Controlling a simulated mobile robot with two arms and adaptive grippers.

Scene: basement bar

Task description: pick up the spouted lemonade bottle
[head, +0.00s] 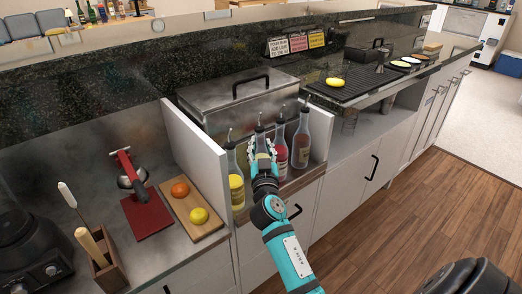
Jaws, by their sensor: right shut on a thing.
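Several spouted bottles stand in a row in a bay of the counter between two white panels. My right gripper (263,165) reaches in from the front and is shut on the second bottle from the left (260,141), a clear one with a dark spout. My fingers hide most of its body and its label cannot be read. A bottle with a yellow label (236,187) stands just left of the gripper. My left gripper is not in view.
White panels (198,150) flank the bottles closely, and a steel lidded box (240,100) stands behind. Left are a cutting board with fruit (190,208), a red mat (147,214) and a blender (35,255). A black grill mat (350,87) lies right.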

